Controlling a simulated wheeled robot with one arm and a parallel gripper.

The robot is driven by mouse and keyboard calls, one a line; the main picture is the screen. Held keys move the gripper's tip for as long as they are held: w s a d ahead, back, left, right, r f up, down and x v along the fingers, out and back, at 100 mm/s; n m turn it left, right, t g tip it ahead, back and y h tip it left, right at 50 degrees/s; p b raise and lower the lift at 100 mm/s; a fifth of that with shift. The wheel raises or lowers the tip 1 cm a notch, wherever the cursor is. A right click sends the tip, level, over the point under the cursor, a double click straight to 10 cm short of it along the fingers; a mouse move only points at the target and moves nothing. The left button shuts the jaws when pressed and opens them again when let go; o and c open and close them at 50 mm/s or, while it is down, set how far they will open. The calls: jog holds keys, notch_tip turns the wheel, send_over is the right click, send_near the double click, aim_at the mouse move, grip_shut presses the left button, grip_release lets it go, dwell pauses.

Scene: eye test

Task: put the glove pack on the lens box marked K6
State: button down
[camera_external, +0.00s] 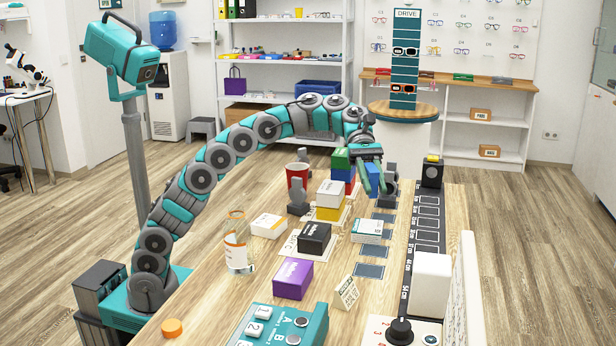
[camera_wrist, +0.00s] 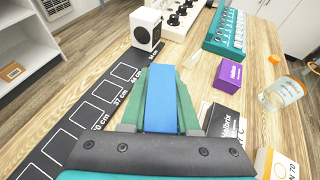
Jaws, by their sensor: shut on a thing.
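My gripper (camera_external: 374,182) is over the table near the stacked boxes. A stack with a green box (camera_external: 341,156) on top of blue and red ones stands just left of the gripper. White boxes (camera_external: 367,231) (camera_external: 268,226) and a yellow-and-white box (camera_external: 330,200) stand nearby. I cannot read K6 on any box.
A black box (camera_external: 314,237), a purple box (camera_external: 293,278) and a glass beaker (camera_external: 237,250) stand on the near table.

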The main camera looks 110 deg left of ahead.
aim_at(371, 231)
notch_tip(371, 231, down, 9)
jog(key=shift+r+b, duration=0.2)
jog(key=shift+b, duration=0.3)
jog(key=shift+d, duration=0.1)
jog(key=c, duration=0.7)
grip_release()
jog(key=shift+f, duration=0.1)
jog(key=shift+o, duration=0.2)
jog(key=v, duration=1.2)
jog(key=shift+p, duration=0.35)
